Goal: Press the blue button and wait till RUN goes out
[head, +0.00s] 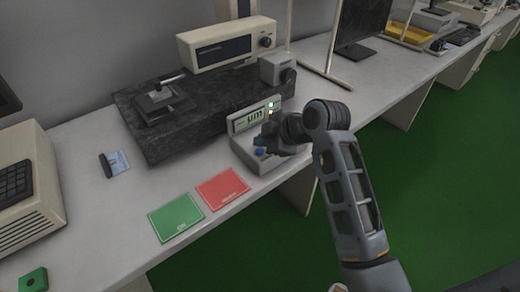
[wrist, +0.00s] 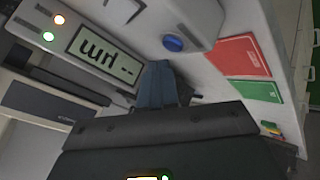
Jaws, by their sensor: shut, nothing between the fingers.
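The grey tester (head: 262,162) stands near the bench's front edge, with a tilted display (head: 249,118) reading "µm" and dashes; the display also shows in the wrist view (wrist: 103,62).
A red card (head: 222,188) and a green card (head: 176,216) lie on the bench left of the tester. A dark stone slab (head: 150,135) with a measuring stage lies behind. A beige instrument (head: 25,195) stands at the far left. A small grey box (head: 276,68) stands behind the tester.

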